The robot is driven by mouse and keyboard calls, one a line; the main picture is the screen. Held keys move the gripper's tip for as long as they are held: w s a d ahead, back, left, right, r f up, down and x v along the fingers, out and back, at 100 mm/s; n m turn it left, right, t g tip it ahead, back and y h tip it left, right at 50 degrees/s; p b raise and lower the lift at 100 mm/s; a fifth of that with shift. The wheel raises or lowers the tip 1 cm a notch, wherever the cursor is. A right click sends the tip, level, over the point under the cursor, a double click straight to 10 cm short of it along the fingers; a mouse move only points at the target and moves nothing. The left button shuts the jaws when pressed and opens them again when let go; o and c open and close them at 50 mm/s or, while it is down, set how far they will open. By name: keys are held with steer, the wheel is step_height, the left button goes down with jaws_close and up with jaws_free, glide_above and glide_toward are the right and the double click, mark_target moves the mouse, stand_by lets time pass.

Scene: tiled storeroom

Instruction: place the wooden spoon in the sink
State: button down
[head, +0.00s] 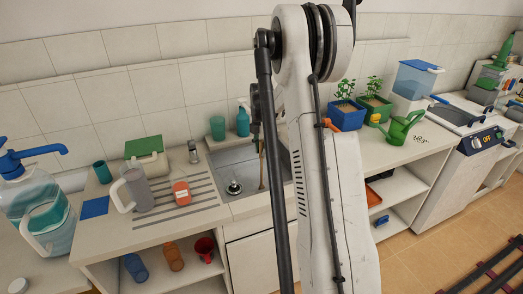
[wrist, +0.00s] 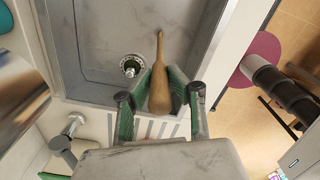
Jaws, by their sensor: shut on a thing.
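My gripper (wrist: 162,92) is shut on the wooden spoon (wrist: 160,72), with green-padded fingers on both sides of its wide end. The thin handle points to the top of the wrist view. In the head view the spoon (head: 262,168) hangs roughly upright over the sink, and my arm hides much of my gripper. The grey sink (head: 228,160) is set in the counter, and its basin (wrist: 95,40) lies behind the spoon in the wrist view. I cannot tell if the spoon touches the sink floor.
A drain plug (head: 234,188) stands in the sink. The faucet (head: 193,152), a teal cup (head: 217,128) and a soap bottle (head: 243,121) stand along the back. A grey pitcher (head: 138,190) and a red-orange container (head: 181,193) are on the left drainboard. Planters (head: 347,117) stand at right.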

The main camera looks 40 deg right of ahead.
steer(key=c, duration=1.6)
jaws_free()
steer(key=shift+c, duration=0.2)
steer(key=shift+r, duration=0.1)
step_height(320, 180, up, 12)
steer(key=shift+f+b, duration=0.1)
steer(key=shift+b, duration=0.5)
steer(key=s+a+r+m+t, duration=0.1)
steer(key=s+a+r+m, duration=0.2)
steer(key=a, duration=0.5)
steer(key=s+a+r+m+t+h, duration=0.1)
steer(key=s+a+r+m, duration=0.25)
steer(key=a, duration=0.45)
steer(key=s+a+r+m+t, duration=0.1)
steer(key=s+a+r+m, duration=0.2)
steer(key=a, duration=0.5)
steer(key=s+a+f+m+t+y, duration=0.1)
steer(key=s+a+f+m+t, duration=0.3)
steer(key=s+a+m, duration=0.5)
steer(key=s+a, duration=0.7)
steer(key=shift+s+f, duration=0.2)
steer(key=shift+s, duration=0.1)
